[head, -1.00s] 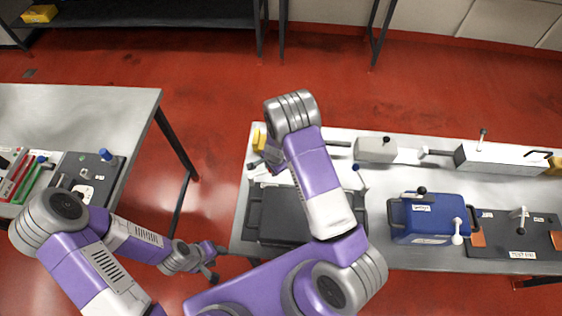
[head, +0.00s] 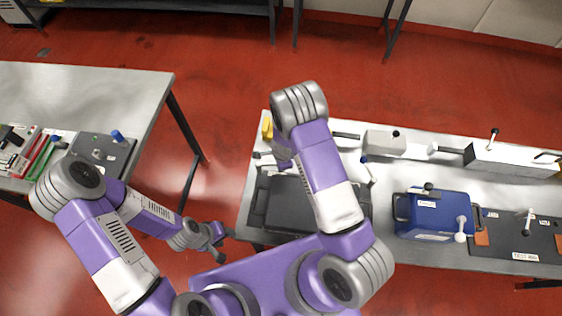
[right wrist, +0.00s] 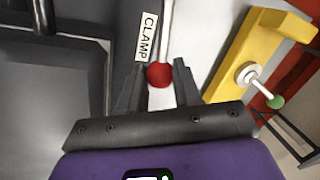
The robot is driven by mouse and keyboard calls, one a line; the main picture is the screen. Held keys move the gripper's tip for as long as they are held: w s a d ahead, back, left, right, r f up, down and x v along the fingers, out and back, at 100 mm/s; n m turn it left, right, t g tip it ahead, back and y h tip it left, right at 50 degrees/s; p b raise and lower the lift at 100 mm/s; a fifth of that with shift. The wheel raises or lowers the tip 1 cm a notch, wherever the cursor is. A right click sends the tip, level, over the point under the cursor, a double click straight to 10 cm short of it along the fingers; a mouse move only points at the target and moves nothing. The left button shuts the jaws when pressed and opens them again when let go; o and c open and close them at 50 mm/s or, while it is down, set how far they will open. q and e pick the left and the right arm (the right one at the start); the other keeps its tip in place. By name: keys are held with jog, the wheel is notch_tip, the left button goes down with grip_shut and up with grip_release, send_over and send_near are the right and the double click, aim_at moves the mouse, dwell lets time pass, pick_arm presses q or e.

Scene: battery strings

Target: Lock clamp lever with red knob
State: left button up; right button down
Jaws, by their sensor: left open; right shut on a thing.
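The red knob (right wrist: 159,75) of the clamp lever shows in the right wrist view. It sits between the fingers of my right gripper (right wrist: 158,82), which is shut on it. A pale rod (right wrist: 166,32) runs up from the knob, beside a white "CLAMP" label (right wrist: 148,37). In the head view the knob and my right gripper are hidden or too small to make out behind my right arm. My left gripper (head: 219,235) is open and empty, over the floor left of the bench.
A yellow block (right wrist: 262,45) with a green-tipped lever (right wrist: 275,102) stands close right of my right gripper. A dark tray (head: 283,212) lies on the bench. A blue case (head: 435,213) stands further right. Another table (head: 95,85) is at left, with open floor between.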

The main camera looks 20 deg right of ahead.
jog(key=c, duration=0.8)
grip_release()
jog(key=shift+s+r+p, duration=0.2)
jog(key=shift+s+r, duration=0.05)
jog(key=shift+r, duration=1)
jog(key=shift+s+r+p, duration=0.15)
jog(key=shift+s+r, duration=0.05)
jog(key=shift+r, duration=1.05)
jog(key=shift+s+r+p, duration=0.2)
jog(key=shift+s+r, duration=0.05)
jog(key=shift+r, duration=1)
jog(key=shift+c, duration=0.2)
